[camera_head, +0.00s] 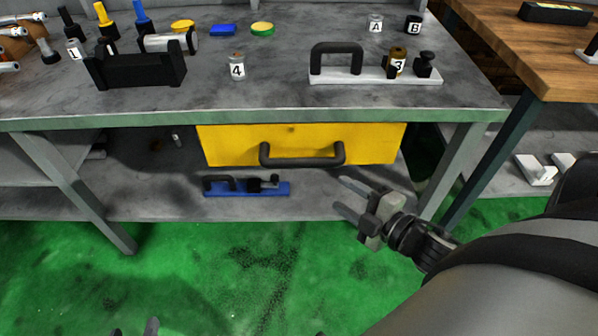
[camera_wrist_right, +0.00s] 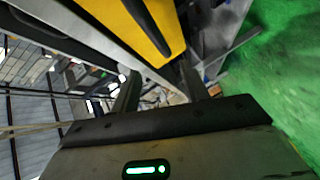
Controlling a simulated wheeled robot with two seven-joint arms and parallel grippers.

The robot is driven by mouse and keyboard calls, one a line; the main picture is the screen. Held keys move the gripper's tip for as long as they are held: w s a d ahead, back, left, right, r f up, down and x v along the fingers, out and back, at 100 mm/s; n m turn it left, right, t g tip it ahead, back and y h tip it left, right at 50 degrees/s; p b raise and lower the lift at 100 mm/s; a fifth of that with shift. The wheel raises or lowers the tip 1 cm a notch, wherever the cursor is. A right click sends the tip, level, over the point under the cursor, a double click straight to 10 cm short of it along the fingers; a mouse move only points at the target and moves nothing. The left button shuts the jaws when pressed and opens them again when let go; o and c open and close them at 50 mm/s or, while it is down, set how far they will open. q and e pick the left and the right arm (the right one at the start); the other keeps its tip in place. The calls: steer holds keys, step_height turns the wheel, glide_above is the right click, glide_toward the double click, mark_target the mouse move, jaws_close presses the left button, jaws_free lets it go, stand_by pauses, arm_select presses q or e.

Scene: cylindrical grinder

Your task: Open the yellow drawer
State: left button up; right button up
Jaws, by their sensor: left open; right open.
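The yellow drawer (camera_head: 228,146) sits under the grey workbench top and looks shut. Its dark curved handle (camera_head: 302,161) is on the front face. My right gripper (camera_head: 339,193) is open and empty, below and to the right of the handle, apart from it, with its fingers pointing left. In the right wrist view, the yellow drawer (camera_wrist_right: 103,14) shows at the top, with a dark bar, likely the handle, along it, beyond my open right gripper (camera_wrist_right: 160,68). My left gripper (camera_head: 136,329) is at the bottom edge of the head view, mostly cut off, open and away from the drawer.
A blue tool with a black handle (camera_head: 246,189) lies on the lower shelf (camera_head: 150,207) below the drawer. Bench legs stand at left (camera_head: 80,190) and right (camera_head: 452,170). Numbered bottles, a black holder (camera_head: 137,71) and a white plate with handle (camera_head: 345,76) sit on top.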

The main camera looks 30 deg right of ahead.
mark_target(302, 167)
steer(key=w+n, duration=0.1)
steer(key=w, duration=0.4)
steer(key=w+a+f+n, duration=0.1)
steer(key=w, duration=0.4)
steer(key=w+a+f+n+y+b, duration=0.1)
steer(key=w, duration=0.4)
steer(key=shift+a+f, duration=0.1)
steer(key=shift+f, duration=0.1)
jaws_close()
steer(key=shift+a, duration=0.1)
